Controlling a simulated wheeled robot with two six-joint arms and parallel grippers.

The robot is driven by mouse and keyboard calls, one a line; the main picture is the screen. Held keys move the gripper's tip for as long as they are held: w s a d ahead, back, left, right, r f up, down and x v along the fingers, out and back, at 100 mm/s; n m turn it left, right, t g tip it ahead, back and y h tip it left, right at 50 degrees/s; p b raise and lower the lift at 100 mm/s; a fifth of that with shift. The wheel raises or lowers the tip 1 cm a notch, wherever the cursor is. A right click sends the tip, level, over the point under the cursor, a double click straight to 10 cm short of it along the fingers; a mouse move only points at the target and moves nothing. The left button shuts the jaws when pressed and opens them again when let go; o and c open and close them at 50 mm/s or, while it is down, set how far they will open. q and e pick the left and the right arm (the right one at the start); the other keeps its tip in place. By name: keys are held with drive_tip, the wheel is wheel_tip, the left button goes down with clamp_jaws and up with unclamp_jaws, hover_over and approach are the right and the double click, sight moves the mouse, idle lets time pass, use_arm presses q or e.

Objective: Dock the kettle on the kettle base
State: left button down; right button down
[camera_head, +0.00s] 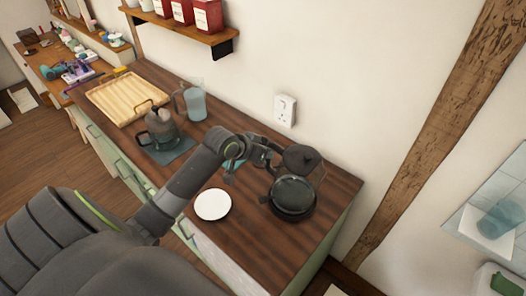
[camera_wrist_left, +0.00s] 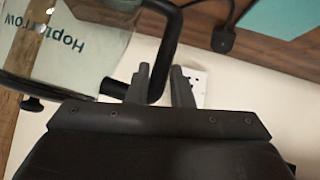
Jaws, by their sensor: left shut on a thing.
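The kettle (camera_head: 295,188) has a clear glass body, a dark lid and a black handle. It stands roughly upright at the right end of the counter. My left gripper (camera_head: 266,161) is shut on its handle from the left side. The left wrist view shows the black handle (camera_wrist_left: 161,60) between my fingers (camera_wrist_left: 160,78), with the lettered glass body (camera_wrist_left: 65,48) beside them. The dark round kettle base (camera_head: 291,213) shows under the kettle, mostly hidden by it. I cannot tell whether the kettle touches it.
A white plate (camera_head: 212,205) lies left of the base. A teapot (camera_head: 160,131) on a blue mat, a glass jug (camera_head: 194,104) and a wooden tray (camera_head: 122,98) stand farther left. A wall socket (camera_head: 285,110) and a shelf (camera_head: 185,27) are behind. The counter ends close on the right.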

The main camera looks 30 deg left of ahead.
use_arm(q)
drive_tip(key=shift+f, duration=0.4)
drive_tip(key=c, duration=1.6)
unclamp_jaws()
drive_tip(key=shift+o, duration=0.2)
drive_tip(key=shift+f, duration=0.1)
drive_tip(key=p+v, duration=0.5)
drive_tip(key=v, duration=0.6)
